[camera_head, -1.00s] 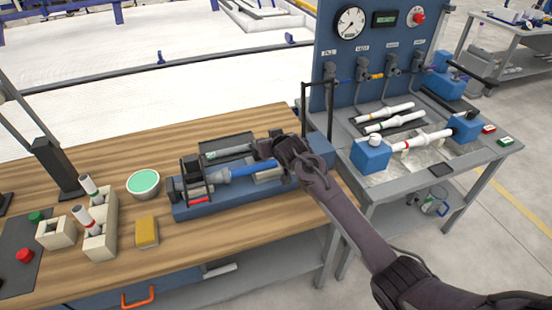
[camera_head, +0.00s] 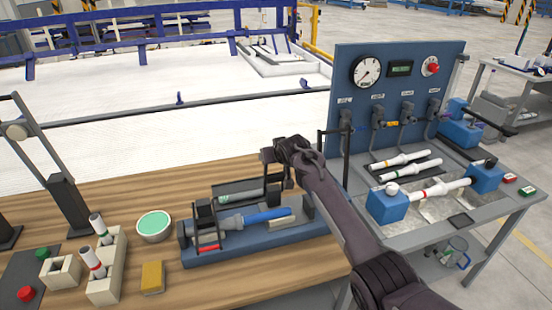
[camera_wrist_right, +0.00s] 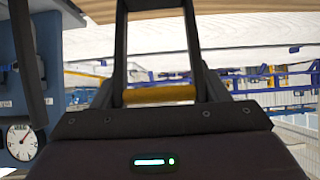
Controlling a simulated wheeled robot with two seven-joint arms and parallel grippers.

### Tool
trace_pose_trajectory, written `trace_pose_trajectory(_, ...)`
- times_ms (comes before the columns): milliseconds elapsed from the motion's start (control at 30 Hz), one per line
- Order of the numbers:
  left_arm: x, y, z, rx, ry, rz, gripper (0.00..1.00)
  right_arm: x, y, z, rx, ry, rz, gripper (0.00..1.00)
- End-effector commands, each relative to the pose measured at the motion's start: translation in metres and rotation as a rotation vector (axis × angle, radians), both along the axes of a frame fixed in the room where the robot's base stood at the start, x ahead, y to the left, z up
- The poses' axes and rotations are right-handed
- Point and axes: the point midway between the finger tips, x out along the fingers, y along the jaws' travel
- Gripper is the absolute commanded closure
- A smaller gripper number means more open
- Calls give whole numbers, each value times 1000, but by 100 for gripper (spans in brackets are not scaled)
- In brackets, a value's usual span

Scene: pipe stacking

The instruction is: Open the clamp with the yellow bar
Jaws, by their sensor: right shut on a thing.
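A blue clamp fixture (camera_head: 300,237) sits on the wooden bench, with a blue-and-grey pipe (camera_head: 262,215) lying along it. A black clamp frame with a red bar (camera_head: 208,246) stands at its left end. My right gripper (camera_head: 280,160) is raised above the back right of the fixture. In the right wrist view the yellow bar (camera_wrist_right: 158,95) lies across between the two dark fingers, and my right gripper is shut on it. In the head view the gripper hides the bar. My left gripper is not in view.
A green-topped bowl (camera_head: 154,225), a yellow block (camera_head: 153,277) and beige holders (camera_head: 107,265) with banded pipes stand left of the fixture. A test stand with a gauge panel (camera_head: 400,95) and blue blocks (camera_head: 387,205) is at right. A dark post (camera_head: 322,160) rises near my right arm.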

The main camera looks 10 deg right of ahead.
Motion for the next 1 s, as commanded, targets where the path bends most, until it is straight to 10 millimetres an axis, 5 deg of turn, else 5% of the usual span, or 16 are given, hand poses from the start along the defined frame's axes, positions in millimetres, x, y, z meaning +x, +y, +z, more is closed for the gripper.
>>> trace_pose_trajectory(500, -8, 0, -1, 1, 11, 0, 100, 0, 0, -4, 0, 5, 1, 73)
trace_pose_trajectory(533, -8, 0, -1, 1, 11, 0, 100, 0, 0, -4, 0, 6, 1, 29)
trace_pose_trajectory(600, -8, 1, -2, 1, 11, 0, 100, 0, 0, -4, 0, 6, 0, 20)
trace_pose_trajectory(1000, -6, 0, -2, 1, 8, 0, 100, -3, 0, -1, 0, 4, 0, 18)
